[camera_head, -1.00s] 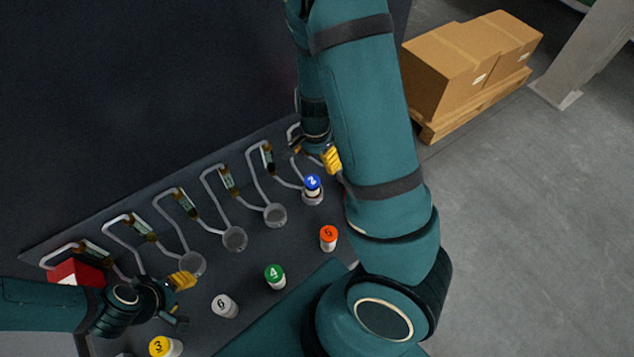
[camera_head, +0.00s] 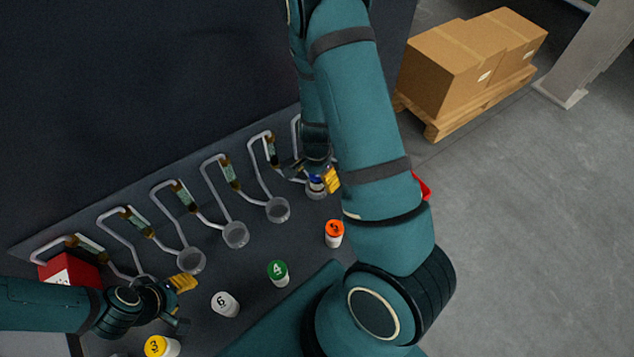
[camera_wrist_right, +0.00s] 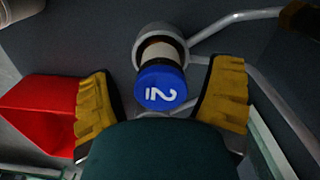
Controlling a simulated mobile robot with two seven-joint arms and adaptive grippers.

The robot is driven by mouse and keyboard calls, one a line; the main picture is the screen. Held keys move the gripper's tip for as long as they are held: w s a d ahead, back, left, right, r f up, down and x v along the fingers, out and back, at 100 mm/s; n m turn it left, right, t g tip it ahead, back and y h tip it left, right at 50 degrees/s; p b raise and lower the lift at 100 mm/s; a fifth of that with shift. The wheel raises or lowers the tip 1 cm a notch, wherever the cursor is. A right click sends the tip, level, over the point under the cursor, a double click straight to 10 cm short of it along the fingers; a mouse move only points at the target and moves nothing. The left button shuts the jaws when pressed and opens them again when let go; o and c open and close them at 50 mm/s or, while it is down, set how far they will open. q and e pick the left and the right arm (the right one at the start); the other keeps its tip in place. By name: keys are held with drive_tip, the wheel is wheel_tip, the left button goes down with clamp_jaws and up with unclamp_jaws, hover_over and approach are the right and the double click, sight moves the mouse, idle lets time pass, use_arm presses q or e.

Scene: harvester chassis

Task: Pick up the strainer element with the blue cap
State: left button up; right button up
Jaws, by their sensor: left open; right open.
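The strainer element with the blue cap (camera_wrist_right: 161,87), marked 2, sits in a round grey cup (camera_wrist_right: 155,34) in the right wrist view. In the head view the blue cap (camera_head: 315,183) is mostly hidden by my right gripper (camera_head: 318,180). In the right wrist view my right gripper (camera_wrist_right: 165,100) is open, with one yellow finger on each side of the cap and a gap to both. My left gripper (camera_head: 182,303) is open and empty at the lower left, by the red box.
Elements with orange (camera_head: 334,231), green (camera_head: 277,270), white (camera_head: 226,303) and yellow (camera_head: 160,346) caps stand along the panel's front. Empty cups with pipes (camera_head: 235,235) line the panel. A red box (camera_head: 68,271) is at left. A red object (camera_wrist_right: 42,112) lies beside a right finger.

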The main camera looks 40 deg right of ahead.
use_arm(q)
drive_tip(key=shift+f, duration=0.3)
use_arm(e)
wheel_tip(320, 180, down, 2)
drive_tip(key=shift+f, duration=0.1)
drive_tip(key=c, duration=1.3)
drive_tip(key=shift+c, duration=0.2)
